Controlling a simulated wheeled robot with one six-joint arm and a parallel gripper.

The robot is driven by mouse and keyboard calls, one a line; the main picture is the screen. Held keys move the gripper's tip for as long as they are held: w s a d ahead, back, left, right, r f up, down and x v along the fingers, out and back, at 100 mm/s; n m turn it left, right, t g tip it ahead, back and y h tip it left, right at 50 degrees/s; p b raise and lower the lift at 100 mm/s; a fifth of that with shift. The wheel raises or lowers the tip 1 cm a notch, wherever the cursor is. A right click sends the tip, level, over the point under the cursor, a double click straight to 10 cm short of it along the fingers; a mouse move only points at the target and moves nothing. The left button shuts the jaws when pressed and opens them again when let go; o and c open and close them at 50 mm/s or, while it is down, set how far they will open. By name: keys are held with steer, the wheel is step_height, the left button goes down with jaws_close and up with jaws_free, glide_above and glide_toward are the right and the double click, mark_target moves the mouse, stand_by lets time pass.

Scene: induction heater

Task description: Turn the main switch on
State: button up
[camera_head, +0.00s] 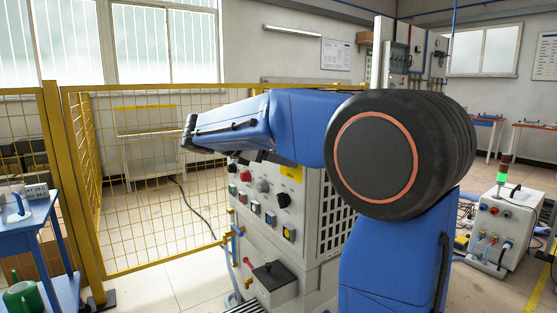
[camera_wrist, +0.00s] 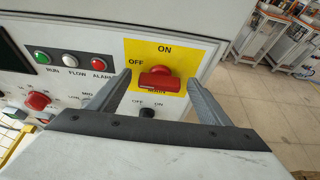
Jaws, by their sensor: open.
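The red main switch (camera_wrist: 158,80) is a knob with a bar handle on a yellow plate (camera_wrist: 190,58) in the wrist view. The handle lies roughly level across the plate. ON is printed above it, OFF at its upper left, and MAIN just below, partly covered. My gripper (camera_wrist: 159,76) is open, with one finger to each side of the switch. I see no contact, but the depth gap is hard to judge. In the head view, part of the yellow plate (camera_head: 291,173) shows below my blue arm; the switch and gripper are hidden there.
Left of the plate are RUN, FLOW and ALARM lamps (camera_wrist: 70,60) and a red knob (camera_wrist: 38,101). A black knob (camera_wrist: 148,113) sits below the switch. In the head view, a yellow mesh fence (camera_head: 150,190) stands left of the grey cabinet (camera_head: 318,215).

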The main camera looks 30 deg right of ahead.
steer(key=c, duration=1)
steer(key=shift+c, duration=0.2)
steer(key=shift+s, duration=0.1)
steer(key=m+t, duration=0.1)
steer(key=m, duration=0.1)
steer(key=m+t, duration=0.2)
steer(key=m, duration=0.1)
steer(key=s+m+t+h, duration=0.1)
steer(key=m+t, duration=0.1)
steer(key=m, duration=0.1)
steer(key=shift+s+f, duration=0.1)
steer(key=shift+f, duration=0.3)
steer(key=shift+t, duration=0.3)
steer(key=o, duration=1)
steer(key=shift+o, duration=0.2)
